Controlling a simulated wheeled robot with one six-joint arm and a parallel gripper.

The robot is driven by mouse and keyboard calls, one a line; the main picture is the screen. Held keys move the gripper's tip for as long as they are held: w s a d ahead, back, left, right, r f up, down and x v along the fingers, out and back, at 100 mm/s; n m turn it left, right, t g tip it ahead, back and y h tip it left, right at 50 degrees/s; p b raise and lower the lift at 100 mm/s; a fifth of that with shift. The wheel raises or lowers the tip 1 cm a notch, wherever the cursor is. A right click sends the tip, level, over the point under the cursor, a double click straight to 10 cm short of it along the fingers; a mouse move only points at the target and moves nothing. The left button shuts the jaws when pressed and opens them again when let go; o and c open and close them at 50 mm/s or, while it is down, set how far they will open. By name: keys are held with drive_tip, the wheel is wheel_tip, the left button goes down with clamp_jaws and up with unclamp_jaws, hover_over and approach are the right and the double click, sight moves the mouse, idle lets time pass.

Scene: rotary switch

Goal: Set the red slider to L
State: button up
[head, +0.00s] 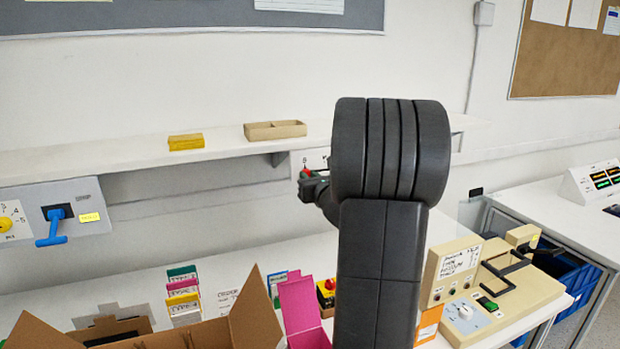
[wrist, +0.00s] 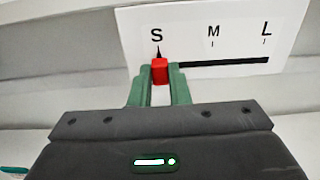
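The red slider (wrist: 160,71) is at the S mark, at the left end of a black slot (wrist: 225,64) in a white plate (wrist: 290,30) marked S, M and L. My gripper (wrist: 160,76) has its green fingers around the slider, one on each side. They look closed on it, or nearly so. In the head view a bit of the red slider (head: 306,171) shows by my gripper (head: 312,180), at the plate under the shelf. My own arm hides most of the plate there.
A shelf (head: 100,158) with a yellow block (head: 186,142) and a wooden tray (head: 275,130) runs just above the plate. Below, the bench holds a cardboard box (head: 225,325), card files and a beige device (head: 495,290). The slot right of the slider is clear.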

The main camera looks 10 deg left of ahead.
drive_tip(key=w+d, duration=0.2)
drive_tip(key=d, duration=0.1)
drive_tip(key=w+d+p, duration=0.1)
drive_tip(key=w+d, duration=0.1)
drive_tip(key=d, duration=0.2)
drive_tip(key=w+d+p, duration=0.1)
drive_tip(key=w+d, duration=0.1)
drive_tip(key=d, duration=0.1)
drive_tip(key=shift+w+d+r, duration=0.1)
drive_tip(key=shift+w+d, duration=0.05)
drive_tip(key=shift+w, duration=0.25)
clamp_jaws()
drive_tip(key=o, duration=0.8)
unclamp_jaws()
drive_tip(key=shift+w+d, duration=0.1)
drive_tip(key=b+v, duration=0.2)
drive_tip(key=v, duration=1.1)
drive_tip(key=shift+s+d+b, duration=0.25)
drive_tip(key=shift+s+b, duration=0.1)
drive_tip(key=shift+b, duration=0.05)
